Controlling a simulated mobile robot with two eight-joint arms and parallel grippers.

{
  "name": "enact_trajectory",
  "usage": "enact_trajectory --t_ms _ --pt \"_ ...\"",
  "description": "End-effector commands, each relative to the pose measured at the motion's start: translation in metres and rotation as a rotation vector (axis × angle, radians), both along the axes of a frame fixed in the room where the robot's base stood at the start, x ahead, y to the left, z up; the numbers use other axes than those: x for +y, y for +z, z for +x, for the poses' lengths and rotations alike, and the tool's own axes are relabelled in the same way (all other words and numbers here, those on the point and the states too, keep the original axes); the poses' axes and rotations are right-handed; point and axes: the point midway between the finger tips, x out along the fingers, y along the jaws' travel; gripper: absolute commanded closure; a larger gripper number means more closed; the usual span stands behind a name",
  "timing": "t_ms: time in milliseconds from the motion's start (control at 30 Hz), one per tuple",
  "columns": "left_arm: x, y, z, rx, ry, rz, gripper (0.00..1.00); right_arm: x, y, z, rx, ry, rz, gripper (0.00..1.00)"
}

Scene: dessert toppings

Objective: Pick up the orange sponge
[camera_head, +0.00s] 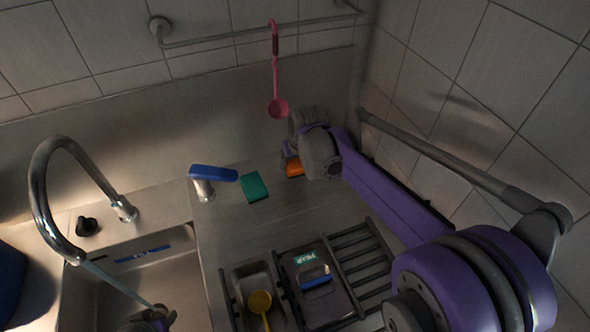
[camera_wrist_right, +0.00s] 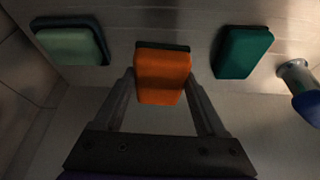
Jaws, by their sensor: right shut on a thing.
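The orange sponge (camera_wrist_right: 162,70) is between the two fingers of my right gripper (camera_wrist_right: 161,92) in the right wrist view. The fingers press on its left and right sides. In the head view a bit of the orange sponge (camera_head: 294,169) shows beside my right gripper (camera_head: 301,160), at the back of the counter; the gripper and wrist hide the rest. I cannot tell whether the sponge is off the surface. Part of my left arm's end (camera_head: 150,319) shows at the bottom edge of the head view; its fingers cannot be made out.
A teal sponge (camera_wrist_right: 242,52) and a pale green sponge (camera_wrist_right: 70,45) lie on either side of the orange one. A blue-handled tap (camera_head: 213,173) stands left of the teal sponge. A pink ladle (camera_head: 277,105) hangs above. A sink, trays and a rack (camera_head: 360,262) are in front.

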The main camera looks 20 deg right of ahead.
Motion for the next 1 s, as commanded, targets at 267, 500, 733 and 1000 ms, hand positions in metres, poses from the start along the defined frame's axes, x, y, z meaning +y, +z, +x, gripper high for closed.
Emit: enact_trajectory --t_ms 267,500,733,1000 --pt "0.000 -0.006 -0.002 0.003 0.000 0.000 0.50 0.002 0.013 -0.046 0.001 -0.001 0.000 0.78" --pt "0.000 -0.010 -0.003 0.006 0.000 0.000 0.50 0.006 0.013 -0.111 0.001 -0.001 0.000 0.78" --pt "0.000 -0.011 -0.003 0.006 0.000 0.000 0.50 0.009 0.013 -0.162 0.000 -0.002 0.001 0.78" --pt "0.000 -0.010 -0.003 0.006 0.000 0.000 0.50 0.011 0.014 -0.191 0.000 0.000 0.000 0.78"
